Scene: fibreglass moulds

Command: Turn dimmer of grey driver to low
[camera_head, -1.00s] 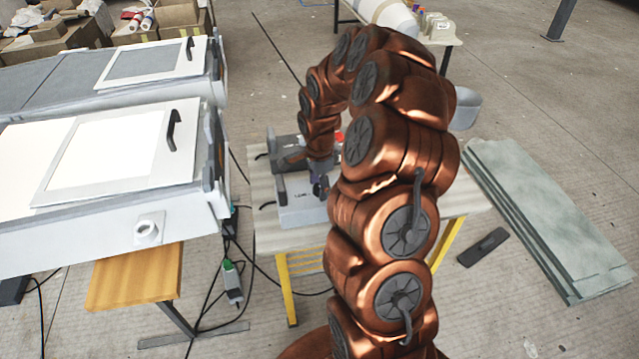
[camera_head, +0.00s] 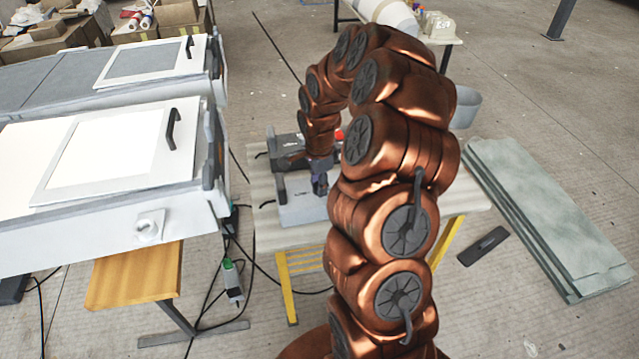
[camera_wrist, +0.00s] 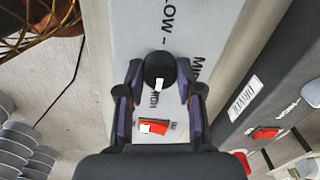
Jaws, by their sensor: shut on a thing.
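The grey driver (camera_head: 298,211) sits on the small table in the head view. In the wrist view, its pale grey face (camera_wrist: 135,25) carries the lettering "LOW", "MID" and "HIGH". The round black dimmer knob (camera_wrist: 158,66) sits between my fingers, and its white mark is at the lower side, beside the "HIGH" lettering. My gripper (camera_wrist: 160,90) is shut on the knob, with one finger on each side. A red rocker switch (camera_wrist: 153,124) lies below the knob. In the head view my gripper (camera_head: 319,186) is over the grey driver, and the knob is hidden.
A dark driver (camera_head: 287,150) stands behind the grey one. It also shows in the wrist view (camera_wrist: 250,100), with a white label and a red switch. Light boxes (camera_head: 120,170) stand at the left. Grey boards (camera_head: 540,215) lie on the floor at right.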

